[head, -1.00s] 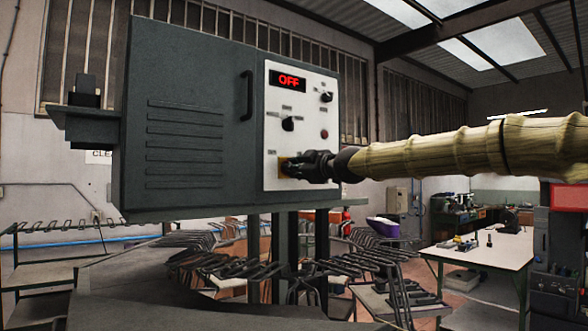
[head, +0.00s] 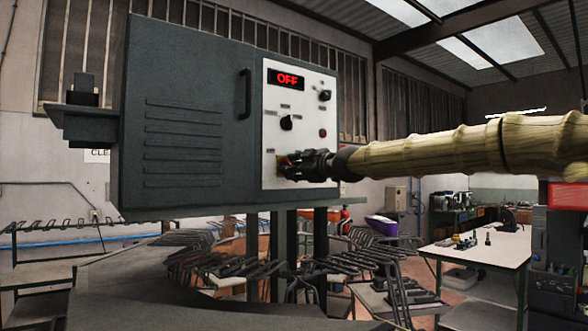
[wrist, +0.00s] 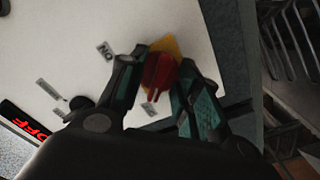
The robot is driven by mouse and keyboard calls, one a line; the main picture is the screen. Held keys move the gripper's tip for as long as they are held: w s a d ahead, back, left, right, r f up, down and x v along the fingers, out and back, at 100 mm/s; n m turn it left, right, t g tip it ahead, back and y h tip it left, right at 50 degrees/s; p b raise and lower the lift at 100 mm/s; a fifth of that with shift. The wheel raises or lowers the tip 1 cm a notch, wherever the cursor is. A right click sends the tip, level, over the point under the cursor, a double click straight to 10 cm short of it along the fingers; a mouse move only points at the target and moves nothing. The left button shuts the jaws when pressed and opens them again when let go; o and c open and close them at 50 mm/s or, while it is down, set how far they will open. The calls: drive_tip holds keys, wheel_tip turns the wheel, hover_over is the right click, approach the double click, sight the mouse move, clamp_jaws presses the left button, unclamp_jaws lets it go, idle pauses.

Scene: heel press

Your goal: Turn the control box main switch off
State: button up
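The control box (head: 185,115) is a dark grey cabinet with a white panel on its right, and its display (head: 287,79) reads OFF in red. The main switch is a red knob (wrist: 158,74) on a yellow plate (wrist: 166,46), low on the panel. My gripper (head: 290,167) is at this switch and covers most of it in the head view. In the wrist view, my gripper (wrist: 163,64) has one finger on each side of the red knob. I cannot tell whether the fingers press on it. The knob looks blurred.
Above the main switch the panel has two black knobs (head: 287,122) (head: 324,95) and a small red button (head: 322,133). A cabinet door handle (head: 245,93) is to their left. Racks of dark metal hooks (head: 235,270) stand below. A white-topped workbench (head: 480,250) is at the right.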

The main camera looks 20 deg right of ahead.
drive_tip(key=v, duration=0.7)
drive_tip(key=shift+s+d, duration=0.2)
drive_tip(key=shift+s, duration=0.05)
idle(0.5)
